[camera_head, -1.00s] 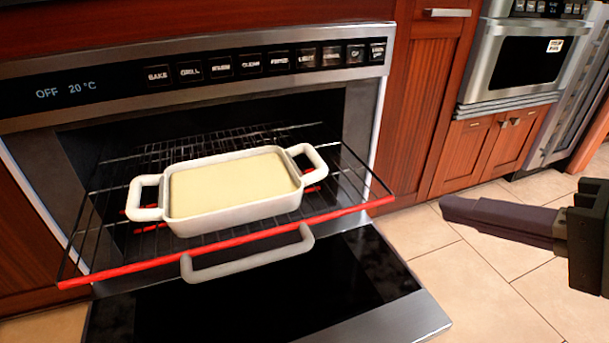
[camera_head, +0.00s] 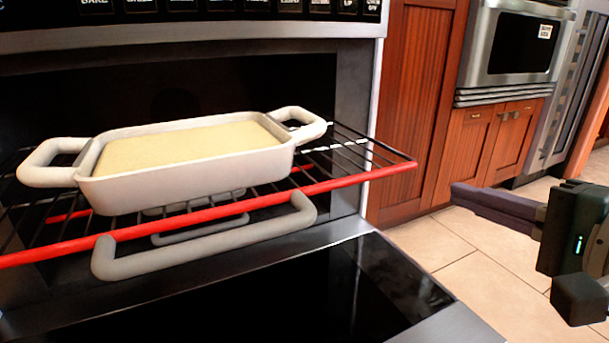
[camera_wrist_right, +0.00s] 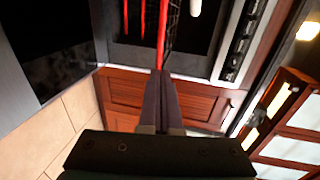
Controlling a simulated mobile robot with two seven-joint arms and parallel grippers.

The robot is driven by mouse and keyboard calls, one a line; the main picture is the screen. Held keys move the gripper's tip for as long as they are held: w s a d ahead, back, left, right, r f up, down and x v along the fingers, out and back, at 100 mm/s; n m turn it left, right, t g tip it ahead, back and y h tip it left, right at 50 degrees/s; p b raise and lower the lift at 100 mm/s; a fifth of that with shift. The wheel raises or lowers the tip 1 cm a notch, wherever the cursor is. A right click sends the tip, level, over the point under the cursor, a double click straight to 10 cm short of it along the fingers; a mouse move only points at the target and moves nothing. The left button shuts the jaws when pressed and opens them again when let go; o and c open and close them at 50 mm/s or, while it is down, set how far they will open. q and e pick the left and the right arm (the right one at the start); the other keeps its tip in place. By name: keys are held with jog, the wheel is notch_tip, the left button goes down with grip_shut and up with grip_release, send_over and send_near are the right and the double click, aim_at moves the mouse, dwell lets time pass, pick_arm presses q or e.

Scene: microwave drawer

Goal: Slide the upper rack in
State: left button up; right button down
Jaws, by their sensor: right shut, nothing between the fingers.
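The upper rack (camera_head: 345,187) is a black wire rack with a red front bar, pulled out of the oven opening over the lowered door. A grey handle (camera_head: 205,240) shows just below its red bar. A white two-handled baking dish (camera_head: 190,170) with a pale filling sits on the rack. My right gripper (camera_head: 462,195) is at the right, shut and empty, apart from the rack's right end in the head view. In the right wrist view its shut fingers (camera_wrist_right: 161,85) point toward the red bar (camera_wrist_right: 163,30); contact cannot be told. My left gripper is not in view.
The open oven door (camera_head: 340,290) lies flat below the rack. Red-brown cabinets (camera_head: 415,110) stand right of the oven, with another steel appliance (camera_head: 520,45) farther back. Tiled floor (camera_head: 480,255) is clear at the right.

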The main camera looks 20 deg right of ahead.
aim_at(391, 172)
jog(key=w+b, duration=0.1)
jog(key=w, duration=0.2)
jog(key=w+f+b, duration=0.1)
jog(key=w, duration=0.2)
jog(key=w+f+b, duration=0.1)
jog(key=w+b, duration=0.1)
jog(key=w, duration=0.1)
jog(key=shift+w+a, duration=0.15)
jog(key=shift+w, duration=0.55)
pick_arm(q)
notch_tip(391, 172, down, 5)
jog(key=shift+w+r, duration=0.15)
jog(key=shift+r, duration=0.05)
